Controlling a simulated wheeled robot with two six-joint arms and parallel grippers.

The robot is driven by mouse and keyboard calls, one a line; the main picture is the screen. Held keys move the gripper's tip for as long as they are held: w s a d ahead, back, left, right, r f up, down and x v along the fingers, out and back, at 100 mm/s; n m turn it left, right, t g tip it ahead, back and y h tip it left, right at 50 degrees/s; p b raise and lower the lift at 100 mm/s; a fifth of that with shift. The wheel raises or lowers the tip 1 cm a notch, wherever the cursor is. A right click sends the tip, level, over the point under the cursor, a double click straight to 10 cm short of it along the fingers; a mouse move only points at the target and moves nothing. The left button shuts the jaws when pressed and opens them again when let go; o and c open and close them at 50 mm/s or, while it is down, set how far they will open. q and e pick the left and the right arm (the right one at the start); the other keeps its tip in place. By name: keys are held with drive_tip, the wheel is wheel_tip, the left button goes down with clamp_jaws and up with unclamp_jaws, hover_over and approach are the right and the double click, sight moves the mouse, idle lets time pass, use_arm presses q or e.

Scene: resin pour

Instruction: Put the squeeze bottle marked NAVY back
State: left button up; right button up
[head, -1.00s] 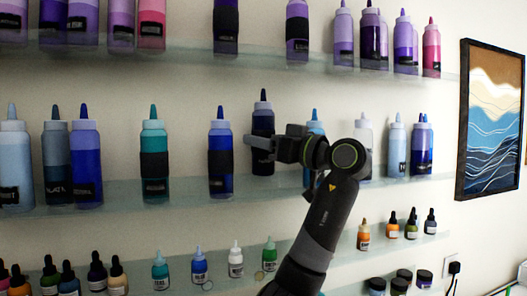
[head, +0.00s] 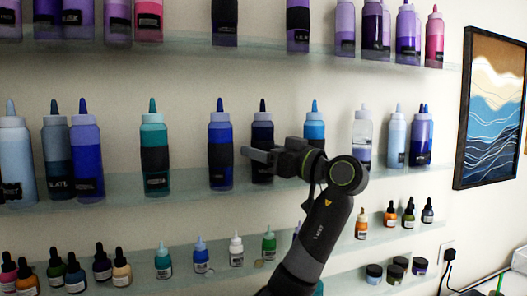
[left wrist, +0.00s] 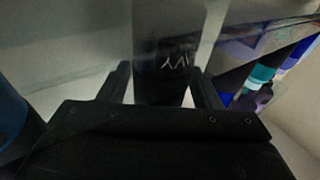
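The squeeze bottle marked NAVY (head: 262,132) is dark navy with a pointed cap. It stands upright on the middle shelf (head: 110,192), between a blue bottle (head: 220,135) and a brighter blue bottle (head: 314,130). My left gripper (head: 250,154) is in front of its lower half and hides part of it. In the left wrist view the dark label of the NAVY bottle (left wrist: 158,55) shows between and beyond the fingertips of my left gripper (left wrist: 161,70). The fingers are spread wide, apart from the bottle as far as I can tell. My right gripper is not in view.
Close neighbours on this shelf include a teal bottle (head: 154,150) and a clear bottle (head: 362,140). Small dropper bottles (head: 236,250) line the shelf below. More bottles stand above. A framed wave picture (head: 493,105) hangs at the right.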

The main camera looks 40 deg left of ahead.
use_arm(q)
drive_tip(key=shift+o, duration=0.8)
drive_tip(key=shift+r, duration=0.1)
drive_tip(key=shift+r, duration=0.1)
drive_tip(key=shift+d+f, duration=0.25)
drive_tip(key=w+d+f+b, duration=0.1)
drive_tip(key=d+b, duration=0.5)
drive_tip(key=d, duration=0.5)
drive_tip(key=shift+d+f, duration=0.2)
